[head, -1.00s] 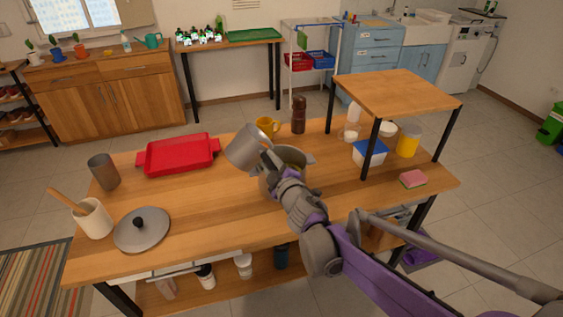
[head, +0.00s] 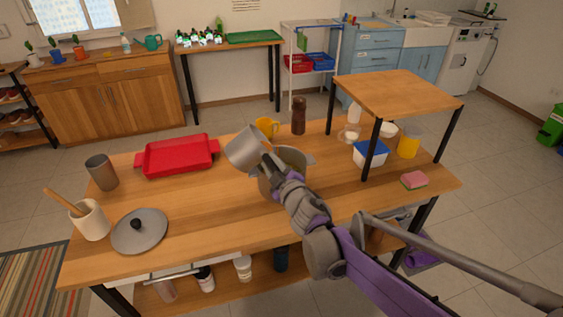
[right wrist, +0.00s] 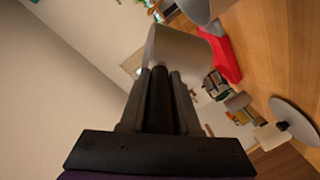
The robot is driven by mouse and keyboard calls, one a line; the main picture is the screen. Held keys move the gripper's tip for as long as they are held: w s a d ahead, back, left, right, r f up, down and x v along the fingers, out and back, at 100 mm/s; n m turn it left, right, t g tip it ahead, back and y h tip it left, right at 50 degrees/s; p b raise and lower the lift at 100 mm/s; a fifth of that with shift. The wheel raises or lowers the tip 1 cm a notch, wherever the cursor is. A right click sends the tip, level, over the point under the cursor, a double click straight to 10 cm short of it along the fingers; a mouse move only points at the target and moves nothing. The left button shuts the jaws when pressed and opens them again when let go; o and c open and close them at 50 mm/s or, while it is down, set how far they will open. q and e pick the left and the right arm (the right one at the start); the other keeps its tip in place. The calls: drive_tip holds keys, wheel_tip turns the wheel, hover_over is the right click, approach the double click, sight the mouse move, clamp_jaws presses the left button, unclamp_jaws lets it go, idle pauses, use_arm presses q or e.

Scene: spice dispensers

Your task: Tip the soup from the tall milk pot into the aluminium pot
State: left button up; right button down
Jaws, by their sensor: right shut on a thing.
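The tall milk pot (head: 245,148) is a grey metal vessel, held tilted above the table at the left side of the aluminium pot. My right gripper (head: 268,162) is shut on it. In the right wrist view the dark fingers (right wrist: 161,98) meet at the milk pot (right wrist: 180,48). The aluminium pot (head: 304,159) stands on the table, partly hidden behind my right gripper and wrist. Part of its inside shows, with a dull yellowish tone. I cannot see the soup inside the milk pot or any stream. My left gripper is not in view.
A grey lid (head: 155,230), a utensil holder (head: 90,222) and a grey cup (head: 101,172) are at the left. A raised wooden shelf (head: 395,88) is at the right.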

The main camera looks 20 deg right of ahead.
drive_tip(key=shift+d, duration=0.1)
drive_tip(key=shift+f, duration=0.1)
drive_tip(key=shift+d+f+m+b, duration=0.1)
drive_tip(key=shift+m+b, duration=0.2)
drive_tip(key=shift+f, duration=0.1)
idle(0.4)
drive_tip(key=shift+d+f+m+b, duration=0.15)
drive_tip(key=shift+f+m+b, duration=0.1)
drive_tip(key=shift+m+b, duration=0.3)
